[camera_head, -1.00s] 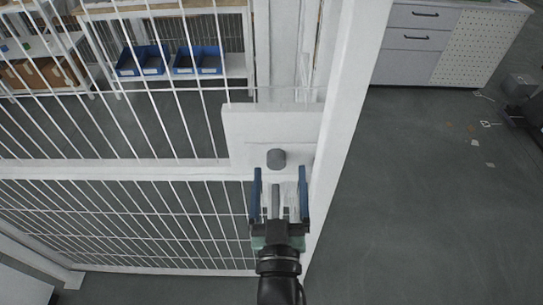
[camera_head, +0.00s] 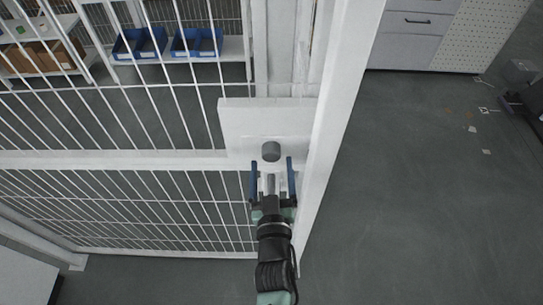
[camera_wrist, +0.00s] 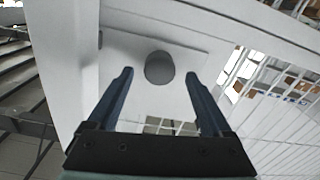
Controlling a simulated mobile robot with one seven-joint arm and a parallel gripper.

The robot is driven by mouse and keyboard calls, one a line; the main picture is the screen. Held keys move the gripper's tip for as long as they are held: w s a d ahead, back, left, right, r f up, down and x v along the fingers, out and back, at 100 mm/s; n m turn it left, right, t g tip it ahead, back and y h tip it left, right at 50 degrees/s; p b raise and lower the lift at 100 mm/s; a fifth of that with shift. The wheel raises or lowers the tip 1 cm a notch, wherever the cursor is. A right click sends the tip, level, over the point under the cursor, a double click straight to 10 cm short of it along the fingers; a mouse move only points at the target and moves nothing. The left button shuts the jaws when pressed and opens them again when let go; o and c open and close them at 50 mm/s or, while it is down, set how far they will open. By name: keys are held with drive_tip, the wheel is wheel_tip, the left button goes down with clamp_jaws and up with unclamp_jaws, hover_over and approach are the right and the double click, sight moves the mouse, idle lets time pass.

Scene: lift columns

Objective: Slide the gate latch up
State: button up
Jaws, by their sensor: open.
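The gate latch shows as a grey round knob (camera_head: 271,151) on a white plate (camera_head: 240,118) fixed to the white wire gate (camera_head: 120,160). In the wrist view the knob (camera_wrist: 159,68) lies ahead of and between my two blue fingers, a little beyond their tips. My gripper (camera_head: 272,164) is open and empty, with its fingertips just below the knob in the head view. It also shows open in the wrist view (camera_wrist: 159,76). I cannot tell the exact gap between fingers and knob.
A white gate post (camera_head: 335,110) stands just right of the plate. Behind the gate, blue bins (camera_head: 196,42) sit on a shelf. Grey drawers (camera_head: 415,35) stand at the back right. The grey floor on the right is mostly clear.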

sight(285, 139)
drive_tip(key=shift+w, duration=1.45)
clamp_jaws()
